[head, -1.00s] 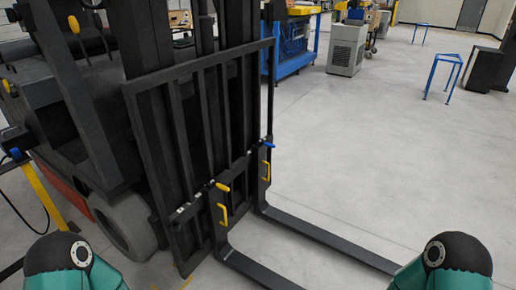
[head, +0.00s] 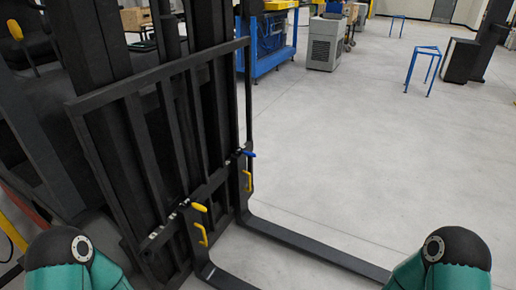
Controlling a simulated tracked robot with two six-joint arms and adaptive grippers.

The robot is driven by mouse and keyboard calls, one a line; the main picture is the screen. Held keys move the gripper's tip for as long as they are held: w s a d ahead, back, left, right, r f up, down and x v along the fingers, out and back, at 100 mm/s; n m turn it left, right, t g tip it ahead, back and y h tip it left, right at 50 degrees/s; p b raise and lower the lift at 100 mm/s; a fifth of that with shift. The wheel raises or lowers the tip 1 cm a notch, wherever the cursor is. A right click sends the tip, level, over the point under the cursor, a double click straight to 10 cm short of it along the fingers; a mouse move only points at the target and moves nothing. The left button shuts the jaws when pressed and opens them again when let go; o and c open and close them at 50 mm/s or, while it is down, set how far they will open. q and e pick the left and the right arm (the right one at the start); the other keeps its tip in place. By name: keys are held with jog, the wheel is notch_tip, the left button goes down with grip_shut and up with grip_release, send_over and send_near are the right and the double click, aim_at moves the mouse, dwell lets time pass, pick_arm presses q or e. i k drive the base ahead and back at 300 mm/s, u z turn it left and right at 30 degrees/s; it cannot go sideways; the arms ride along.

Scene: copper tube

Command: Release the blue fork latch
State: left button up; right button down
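The blue fork latch (head: 248,153) is a small blue handle at the top of the far fork, on the forklift's carriage bar. A yellow latch (head: 199,207) of similar shape sits at the top of the near fork. Each fork has a yellow grab handle below its latch, one on the far fork (head: 248,181) and one on the near fork (head: 202,234). My grippers are out of view; only my teal and black arm parts show at the lower left and lower right corners. Nothing of mine touches the latches.
The black forklift (head: 110,110) with its load guard fills the left side. Its far fork (head: 310,246) reaches low across the floor to the right. Grey floor (head: 360,140) is open right of the forks. A blue workbench (head: 268,50), grey cabinet (head: 324,44) and blue stand (head: 423,68) stand farther back.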

aim_at(249, 154)
jog(key=i, duration=0.95)
jog(key=u, duration=0.05)
jog(key=k, duration=1.2)
jog(key=u, duration=0.15)
jog(key=i, duration=0.8)
jog(key=u, duration=0.65)
jog(key=i, duration=0.75)
jog(key=u, duration=0.35)
